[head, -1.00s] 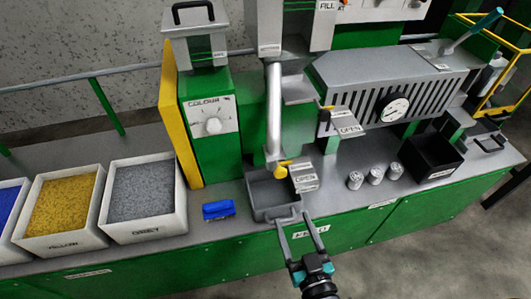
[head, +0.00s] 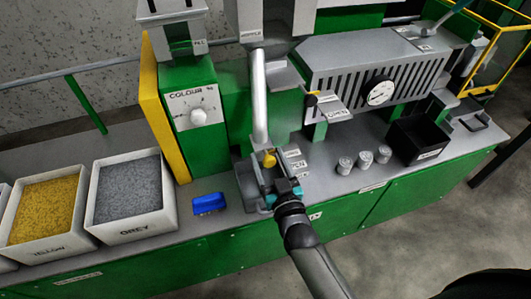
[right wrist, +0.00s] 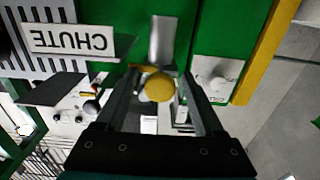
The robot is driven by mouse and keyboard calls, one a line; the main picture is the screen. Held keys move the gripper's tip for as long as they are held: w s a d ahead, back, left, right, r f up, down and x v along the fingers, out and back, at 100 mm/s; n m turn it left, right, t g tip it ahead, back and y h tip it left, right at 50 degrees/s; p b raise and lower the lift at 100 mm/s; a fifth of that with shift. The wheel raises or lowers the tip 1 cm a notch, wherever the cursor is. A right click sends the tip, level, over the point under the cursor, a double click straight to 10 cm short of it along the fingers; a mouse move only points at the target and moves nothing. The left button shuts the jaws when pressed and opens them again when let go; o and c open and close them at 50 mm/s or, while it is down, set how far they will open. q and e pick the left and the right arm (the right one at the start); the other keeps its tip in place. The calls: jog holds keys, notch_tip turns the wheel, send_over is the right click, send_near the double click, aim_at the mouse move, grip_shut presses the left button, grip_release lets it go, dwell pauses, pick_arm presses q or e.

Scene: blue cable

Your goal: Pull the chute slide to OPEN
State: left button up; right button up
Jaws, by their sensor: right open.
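The chute slide shows as a yellow knob (head: 268,160) at the lower end of the grey chute pipe (head: 260,95), with OPEN plates just to its right. My right gripper (head: 268,174) is open, its fingers reaching toward the knob over the grey tray (head: 241,185). In the right wrist view the round yellow knob (right wrist: 159,87) appears between the two dark fingers (right wrist: 157,80), with a gap on each side. I cannot tell how deep the knob sits between them. A CHUTE label (right wrist: 66,40) shows upside down there. My left gripper is out of view.
A blue object (head: 209,203) lies on the bench left of the tray. Bins of yellow (head: 45,208) and grey (head: 133,190) granules stand farther left. Several small metal cylinders (head: 364,159) and a black box (head: 418,138) stand to the right.

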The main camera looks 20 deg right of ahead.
aim_at(264, 148)
jog(key=shift+w, duration=1.2)
grip_shut()
